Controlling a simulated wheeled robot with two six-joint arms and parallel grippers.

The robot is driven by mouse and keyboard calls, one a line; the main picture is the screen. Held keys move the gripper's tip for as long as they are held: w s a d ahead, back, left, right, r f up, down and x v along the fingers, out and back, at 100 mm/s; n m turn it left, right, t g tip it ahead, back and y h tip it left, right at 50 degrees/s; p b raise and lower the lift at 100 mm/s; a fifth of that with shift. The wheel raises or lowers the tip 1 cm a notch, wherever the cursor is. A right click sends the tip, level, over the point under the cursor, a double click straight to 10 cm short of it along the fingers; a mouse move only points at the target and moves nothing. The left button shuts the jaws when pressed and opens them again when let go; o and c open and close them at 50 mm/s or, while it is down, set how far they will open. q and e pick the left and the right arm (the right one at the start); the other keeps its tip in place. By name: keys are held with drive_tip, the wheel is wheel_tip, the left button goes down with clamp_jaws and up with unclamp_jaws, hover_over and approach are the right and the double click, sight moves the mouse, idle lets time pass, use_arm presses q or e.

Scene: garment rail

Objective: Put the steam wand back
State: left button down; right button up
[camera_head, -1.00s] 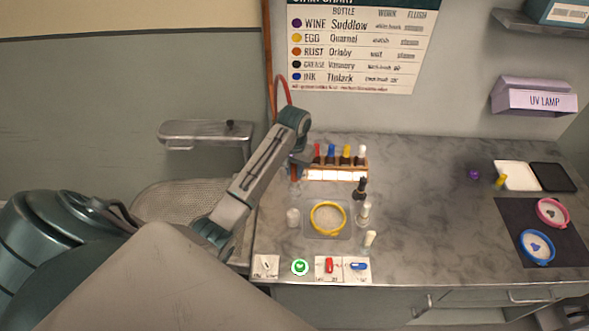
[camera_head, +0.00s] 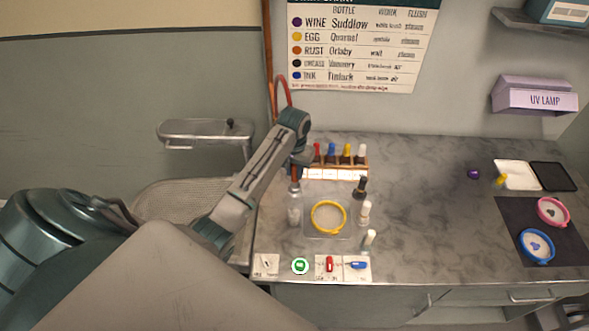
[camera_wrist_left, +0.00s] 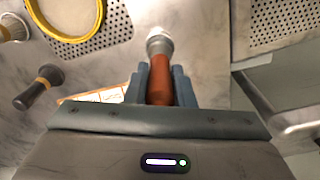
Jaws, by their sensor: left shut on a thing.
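The steam wand has an orange-brown handle and a pale metal head. In the left wrist view the wand (camera_wrist_left: 160,82) lies between the two blue-grey fingers of my left gripper (camera_wrist_left: 160,80), which is shut on its handle; the head points away from me. In the head view my left gripper (camera_head: 298,163) is over the counter's left part, left of the bottle rack, and the wand (camera_head: 294,184) hangs down from it, roughly upright. A red hose (camera_head: 281,92) loops behind my wrist. I cannot make out the wand's holder. My right gripper is out of view.
A yellow hoop (camera_head: 328,217) lies on a perforated tray, with small bottles and a dark-topped brush (camera_head: 361,188) to its right. The bottle rack (camera_head: 337,173) stands behind. The middle of the counter is clear.

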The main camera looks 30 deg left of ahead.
use_arm(q)
drive_tip(key=shift+f, duration=0.15)
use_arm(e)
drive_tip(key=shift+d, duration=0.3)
use_arm(q)
drive_tip(key=shift+f, duration=0.4)
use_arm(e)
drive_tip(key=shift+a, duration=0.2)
use_arm(q)
drive_tip(key=shift+f, duration=0.3)
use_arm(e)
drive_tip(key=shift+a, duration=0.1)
use_arm(q)
drive_tip(key=c, duration=1.2)
unclamp_jaws()
drive_tip(key=o, duration=0.4)
drive_tip(key=shift+c, duration=0.2)
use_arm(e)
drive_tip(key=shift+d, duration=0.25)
